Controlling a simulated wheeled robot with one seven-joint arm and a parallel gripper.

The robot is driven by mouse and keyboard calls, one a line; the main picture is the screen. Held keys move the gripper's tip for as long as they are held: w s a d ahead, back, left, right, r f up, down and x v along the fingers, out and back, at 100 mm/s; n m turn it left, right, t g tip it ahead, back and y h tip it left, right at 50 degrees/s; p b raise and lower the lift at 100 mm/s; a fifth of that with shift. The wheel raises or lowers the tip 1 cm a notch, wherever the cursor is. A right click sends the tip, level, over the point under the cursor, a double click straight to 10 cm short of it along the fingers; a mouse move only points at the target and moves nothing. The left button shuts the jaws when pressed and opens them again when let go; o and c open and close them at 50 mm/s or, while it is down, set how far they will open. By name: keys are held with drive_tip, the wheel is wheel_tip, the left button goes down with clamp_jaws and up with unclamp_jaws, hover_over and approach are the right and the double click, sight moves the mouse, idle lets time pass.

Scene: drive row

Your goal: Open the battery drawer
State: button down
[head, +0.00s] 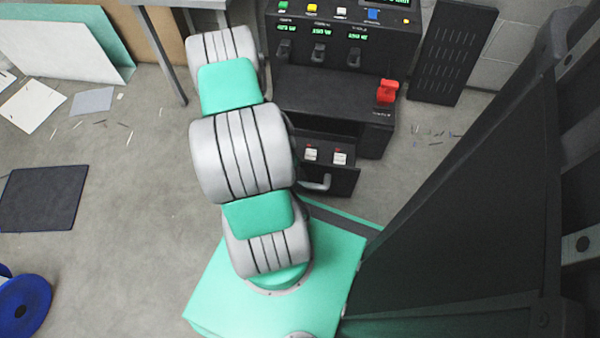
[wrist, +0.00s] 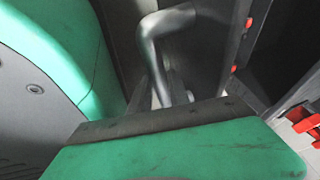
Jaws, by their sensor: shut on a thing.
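The battery drawer (head: 342,178) is the low black drawer under the black cabinet. It stands partly out, and two white blocks with red marks (head: 311,155) show inside it. Its grey bar handle (head: 318,184) is on the drawer's front. In the wrist view the bent metal handle (wrist: 152,45) runs down toward the picture's middle. My gripper (wrist: 164,96) is shut on the lower part of this handle, and the fingers are mostly hidden. In the head view my arm hides the gripper.
The black cabinet (head: 340,95) has coloured buttons and a red switch (head: 387,91). A dark perforated panel (head: 452,52) leans on the wall to its right. My green base is close in front of the drawer. Open floor (head: 140,200) lies to the left.

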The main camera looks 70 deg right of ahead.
drive_tip(key=shift+s+a, duration=0.15)
drive_tip(key=shift+a, duration=0.05)
drive_tip(key=c, duration=1.2)
unclamp_jaws()
drive_tip(key=shift+c, duration=0.2)
drive_tip(key=p+v, duration=0.6)
drive_tip(key=v, duration=0.2)
